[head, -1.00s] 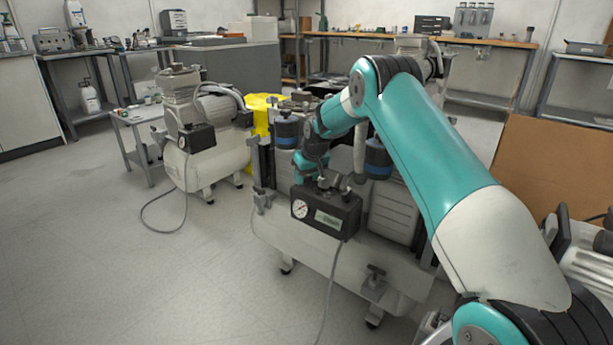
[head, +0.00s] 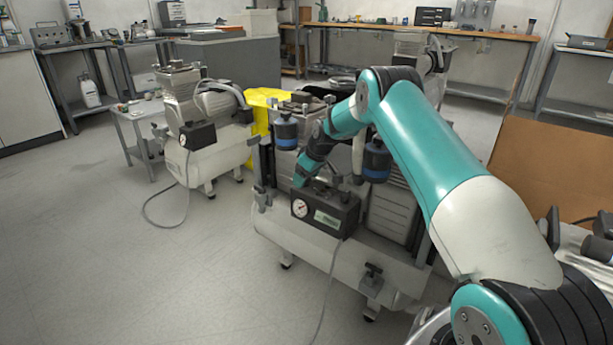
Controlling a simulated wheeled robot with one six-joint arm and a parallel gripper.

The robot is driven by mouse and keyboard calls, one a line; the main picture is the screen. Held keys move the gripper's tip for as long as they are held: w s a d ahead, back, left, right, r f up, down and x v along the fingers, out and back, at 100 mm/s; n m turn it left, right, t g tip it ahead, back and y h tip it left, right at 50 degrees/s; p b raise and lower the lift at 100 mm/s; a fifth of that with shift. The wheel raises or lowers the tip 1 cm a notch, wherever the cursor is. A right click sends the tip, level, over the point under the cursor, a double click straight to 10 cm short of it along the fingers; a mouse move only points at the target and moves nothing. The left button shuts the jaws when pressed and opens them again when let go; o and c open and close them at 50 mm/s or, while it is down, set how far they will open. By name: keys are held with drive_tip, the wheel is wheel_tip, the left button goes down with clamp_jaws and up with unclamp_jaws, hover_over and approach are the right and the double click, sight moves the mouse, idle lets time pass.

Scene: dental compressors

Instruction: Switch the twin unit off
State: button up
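The twin unit is the pale compressor (head: 300,246) in the middle, with two dark canisters with blue bands (head: 286,131) (head: 376,160) and ribbed grey housings. A black control box (head: 325,212) with a round white gauge and a pale label sits on the front of its tank. My gripper (head: 323,186) points down at the top of this box, right above or touching it. The fingers are small and dark against the box, so their opening and any contact cannot be made out. Any switch on top of the box is hidden or too small to see.
Another compressor (head: 205,160) with its own black box stands at left, its cable on the floor. Something yellow (head: 262,108) lies behind, between the units. A brown panel (head: 550,165) stands at right. Open floor (head: 110,260) lies at front left.

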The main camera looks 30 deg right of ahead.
drive_tip(key=p+v, duration=0.3)
drive_tip(key=v, duration=0.9)
idle(0.3)
drive_tip(key=s+a+r+n+g+y, duration=0.1)
drive_tip(key=s+a+r, duration=0.3)
drive_tip(key=s+a, duration=0.3)
drive_tip(key=s+a+r, duration=0.4)
drive_tip(key=a+r, duration=0.1)
drive_tip(key=a, duration=0.4)
drive_tip(key=s+a+r+n+g+y, duration=0.1)
drive_tip(key=s+a+r, duration=0.3)
drive_tip(key=s+a, duration=0.3)
drive_tip(key=s+a+r+n+g, duration=0.1)
drive_tip(key=s+a, duration=0.3)
drive_tip(key=s, duration=0.8)
drive_tip(key=s+a+g, duration=0.1)
drive_tip(key=s+a, duration=0.4)
drive_tip(key=s, duration=0.7)
wheel_tip(320, 180, up, 31)
drive_tip(key=p, duration=3.1)
drive_tip(key=shift+w+d+y, duration=0.25)
drive_tip(key=shift+y, duration=0.05)
